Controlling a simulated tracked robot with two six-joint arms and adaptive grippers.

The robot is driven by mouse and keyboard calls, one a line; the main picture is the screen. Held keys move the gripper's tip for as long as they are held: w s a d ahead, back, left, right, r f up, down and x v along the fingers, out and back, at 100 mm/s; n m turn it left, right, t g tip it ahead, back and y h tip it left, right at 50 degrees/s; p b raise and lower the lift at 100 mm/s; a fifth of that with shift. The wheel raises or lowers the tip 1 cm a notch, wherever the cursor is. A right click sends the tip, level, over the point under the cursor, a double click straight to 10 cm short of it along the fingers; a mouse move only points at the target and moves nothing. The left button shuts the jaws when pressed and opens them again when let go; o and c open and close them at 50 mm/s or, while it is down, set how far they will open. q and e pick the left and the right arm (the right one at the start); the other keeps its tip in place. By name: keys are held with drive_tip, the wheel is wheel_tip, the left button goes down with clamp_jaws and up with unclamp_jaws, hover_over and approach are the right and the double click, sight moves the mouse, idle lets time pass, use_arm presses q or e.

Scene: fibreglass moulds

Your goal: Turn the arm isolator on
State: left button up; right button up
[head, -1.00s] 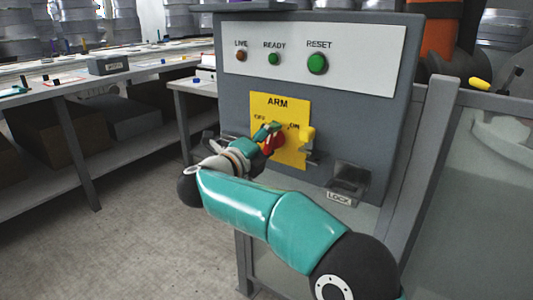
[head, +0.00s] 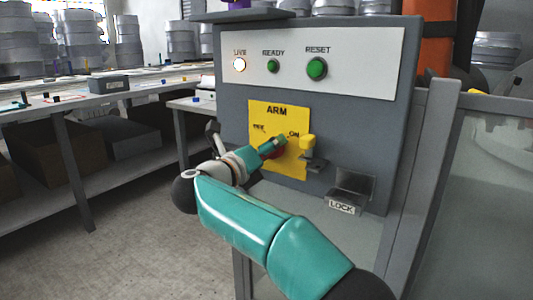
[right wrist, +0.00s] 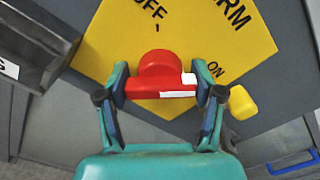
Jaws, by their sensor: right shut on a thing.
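The arm isolator is a red rotary knob (right wrist: 158,68) on a yellow plate (head: 263,113) marked ARM, OFF and ON. It is mostly hidden by my gripper in the head view. In the right wrist view, the white mark on its grip bar is at the right end, towards the ON label. My right gripper (right wrist: 161,86) is shut on the bar, one finger at each end. The LIVE lamp (head: 239,65) is lit; the green READY lamp (head: 273,66) looks unlit. My left gripper is in neither view.
A yellow tab (head: 307,142) on a grey bracket sits just right of the knob. A LOCK holder (head: 352,187) projects at the panel's lower right, and a green RESET button (head: 317,68) is above. A grey post (head: 430,180) stands right. Open floor lies left.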

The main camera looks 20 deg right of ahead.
drive_tip(key=shift+d+f, duration=0.15)
drive_tip(key=shift+f, duration=0.1)
drive_tip(key=o, duration=1.1)
drive_tip(key=shift+c, duration=0.2)
drive_tip(key=shift+o, duration=0.5)
drive_tip(key=shift+r, duration=0.1)
drive_tip(key=v, duration=1.2)
